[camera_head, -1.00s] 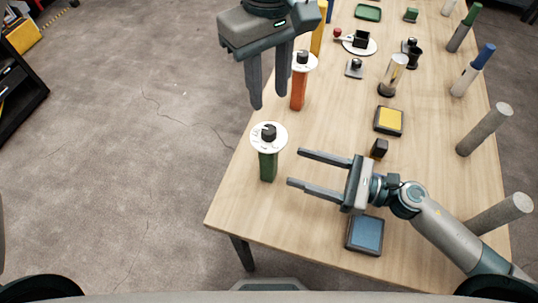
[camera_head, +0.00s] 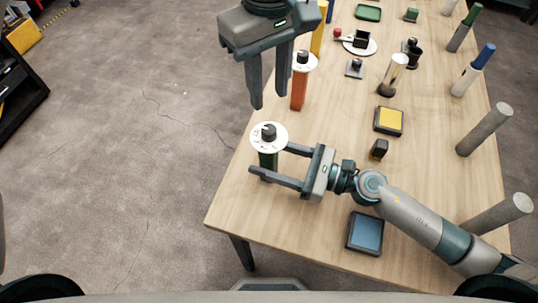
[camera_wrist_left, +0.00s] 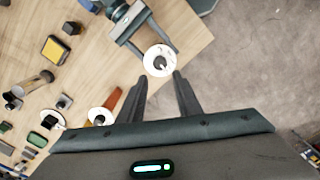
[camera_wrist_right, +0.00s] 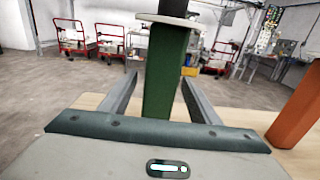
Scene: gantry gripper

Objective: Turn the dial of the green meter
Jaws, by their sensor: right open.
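The green meter is a green post (camera_head: 268,160) topped by a white disc (camera_head: 262,146) with a black dial (camera_head: 269,133), near the table's front left edge. My right gripper (camera_head: 268,163) is open, with its fingers on either side of the green post below the disc. The right wrist view shows the post (camera_wrist_right: 165,75) between the two fingers, with a gap at each side. My left gripper (camera_head: 269,104) is open and empty, above and behind the meter. In the left wrist view the dial (camera_wrist_left: 159,62) shows beyond its fingertips.
An orange meter (camera_head: 298,92) stands behind the green one. A blue-topped pad (camera_head: 366,233), a yellow-topped pad (camera_head: 389,121) and a small dark block (camera_head: 379,149) lie to the right. Grey cylinders (camera_head: 484,129) stand along the right edge.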

